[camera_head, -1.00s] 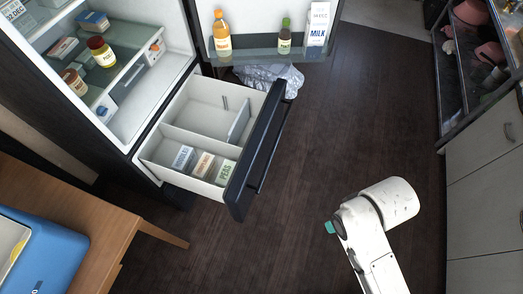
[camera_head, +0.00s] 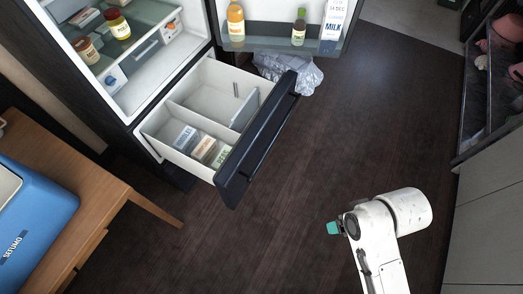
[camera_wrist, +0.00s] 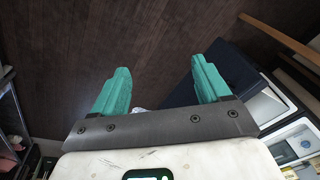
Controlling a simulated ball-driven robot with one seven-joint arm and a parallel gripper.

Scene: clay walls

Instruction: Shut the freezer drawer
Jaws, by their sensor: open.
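The freezer drawer (camera_head: 262,143) is pulled out below the fridge in the head view, with a dark front and handle and white inner walls. Several labelled boxes (camera_head: 203,148) stand in its near compartment. The drawer's dark front also shows in the wrist view (camera_wrist: 190,93), just beyond the right finger. My gripper shows in the wrist view (camera_wrist: 163,84) with its two green fingers wide apart and nothing between them. In the head view my gripper's green tip (camera_head: 334,228) is right of the drawer front, over open floor, apart from it.
The fridge door (camera_head: 280,43) stands open above the drawer, with bottles and a milk carton. A crumpled grey bag (camera_head: 290,72) lies behind the drawer. A wooden table (camera_head: 92,205) with a blue case (camera_head: 35,215) is at left. Cabinets (camera_head: 490,205) line the right. The dark floor between is clear.

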